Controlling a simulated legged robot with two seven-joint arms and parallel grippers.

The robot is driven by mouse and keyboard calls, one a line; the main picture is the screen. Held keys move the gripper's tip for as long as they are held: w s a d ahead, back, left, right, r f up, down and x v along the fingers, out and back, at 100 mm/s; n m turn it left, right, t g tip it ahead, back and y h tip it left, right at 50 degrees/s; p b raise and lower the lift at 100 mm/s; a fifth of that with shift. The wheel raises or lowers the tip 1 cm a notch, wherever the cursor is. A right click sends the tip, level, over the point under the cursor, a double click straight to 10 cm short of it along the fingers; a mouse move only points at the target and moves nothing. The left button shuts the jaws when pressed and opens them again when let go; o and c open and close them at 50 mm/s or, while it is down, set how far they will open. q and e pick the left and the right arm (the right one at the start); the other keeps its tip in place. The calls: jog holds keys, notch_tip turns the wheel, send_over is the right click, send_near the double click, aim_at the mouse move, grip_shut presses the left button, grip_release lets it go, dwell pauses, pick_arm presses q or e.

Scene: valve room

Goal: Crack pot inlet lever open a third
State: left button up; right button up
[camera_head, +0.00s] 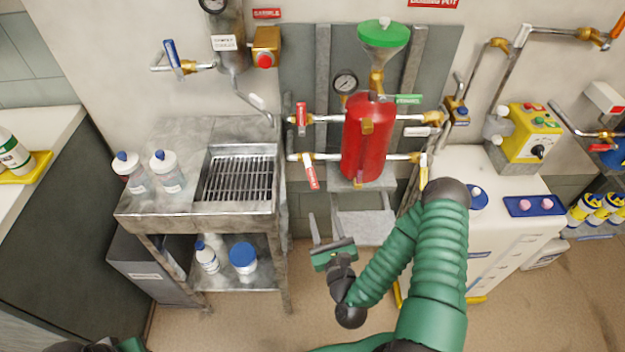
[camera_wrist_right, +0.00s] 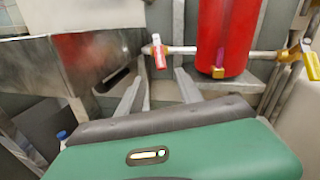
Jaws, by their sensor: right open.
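The red pot (camera_head: 367,138), with a green funnel (camera_head: 383,35) on top, hangs on the grey wall panel. A red-handled lever (camera_head: 301,114) sits on its upper left pipe and another red lever (camera_head: 311,177) on its lower left pipe. The lower one also shows in the wrist view (camera_wrist_right: 158,52). A white lever (camera_head: 416,132) and a yellow lever (camera_head: 424,170) are on the right-hand pipes. I cannot tell which lever is the inlet. My right gripper (camera_head: 331,227) is open and empty, below the lower red lever, touching nothing. Only a dark and green arm part shows at bottom left.
A metal sink bench (camera_head: 160,205) with bottles stands left of the pot. A grey step-like shelf (camera_head: 365,227) is below the pot. A white cabinet (camera_head: 510,235) with a yellow control box (camera_head: 530,133) stands at right. Open floor lies in front.

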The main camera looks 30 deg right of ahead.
aim_at(314, 183)
jog(key=x, duration=1.4)
jog(key=shift+w, duration=0.15)
grip_shut()
jog(key=shift+d, duration=0.1)
dwell(0.5)
